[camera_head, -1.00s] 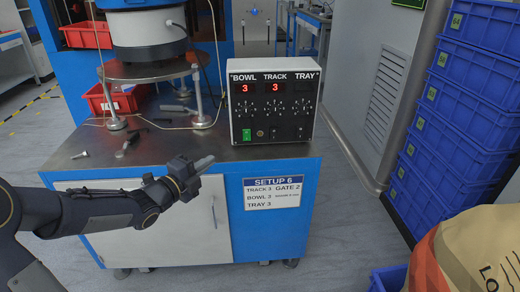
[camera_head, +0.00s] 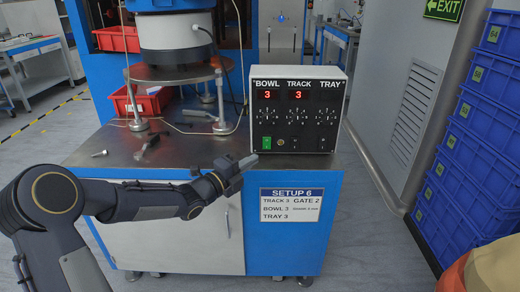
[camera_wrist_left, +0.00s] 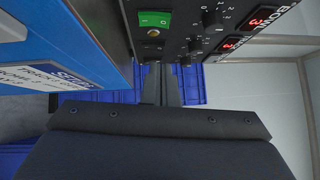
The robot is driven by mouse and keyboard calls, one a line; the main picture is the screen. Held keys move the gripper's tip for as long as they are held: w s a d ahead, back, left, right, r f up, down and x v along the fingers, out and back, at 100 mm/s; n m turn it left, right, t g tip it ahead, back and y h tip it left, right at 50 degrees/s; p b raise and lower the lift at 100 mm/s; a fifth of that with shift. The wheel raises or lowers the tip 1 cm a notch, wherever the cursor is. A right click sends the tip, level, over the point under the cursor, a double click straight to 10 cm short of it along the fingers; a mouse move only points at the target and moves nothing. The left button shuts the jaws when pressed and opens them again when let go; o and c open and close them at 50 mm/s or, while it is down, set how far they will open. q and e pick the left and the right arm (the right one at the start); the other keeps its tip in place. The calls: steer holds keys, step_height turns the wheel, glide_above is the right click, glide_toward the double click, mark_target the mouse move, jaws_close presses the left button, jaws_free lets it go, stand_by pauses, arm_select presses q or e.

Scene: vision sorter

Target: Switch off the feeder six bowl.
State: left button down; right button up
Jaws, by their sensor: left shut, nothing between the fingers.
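The white control box (camera_head: 294,108) stands on the steel bench top, with columns labelled BOWL, TRACK and TRAY. BOWL and TRACK each show a red 3; the TRAY display looks dark. A green rocker switch (camera_head: 266,143) sits low in the BOWL column; it also shows at the top of the left wrist view (camera_wrist_left: 154,18). The feeder bowl unit (camera_head: 176,35) stands behind on a round plate. My left gripper (camera_head: 250,161) is shut and empty, just in front of and slightly below-left of the switch. Its fingers (camera_wrist_left: 161,85) appear apart from the panel. My right gripper is not in view.
A "SETUP 6" sign (camera_head: 291,205) is on the blue cabinet front. Loose tools and small parts (camera_head: 147,145) lie on the bench left of the box. Red bins (camera_head: 140,101) stand behind. Blue crates (camera_head: 475,140) are stacked at right. Grey floor lies between.

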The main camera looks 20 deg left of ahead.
mark_target(269, 141)
arm_select(q)
steer(key=w, duration=0.4)
steer(key=w+d, duration=0.1)
steer(key=w, duration=0.1)
steer(key=shift+d+r, duration=0.1)
steer(key=shift+r, duration=0.2)
steer(key=shift+w+a+r, duration=0.1)
steer(key=shift+w+a, duration=0.1)
steer(key=shift+w, duration=0.5)
steer(key=shift+w+r+b, duration=0.1)
steer(key=shift+w+b, duration=0.1)
steer(key=shift+b, duration=0.1)
steer(key=shift+a, duration=0.1)
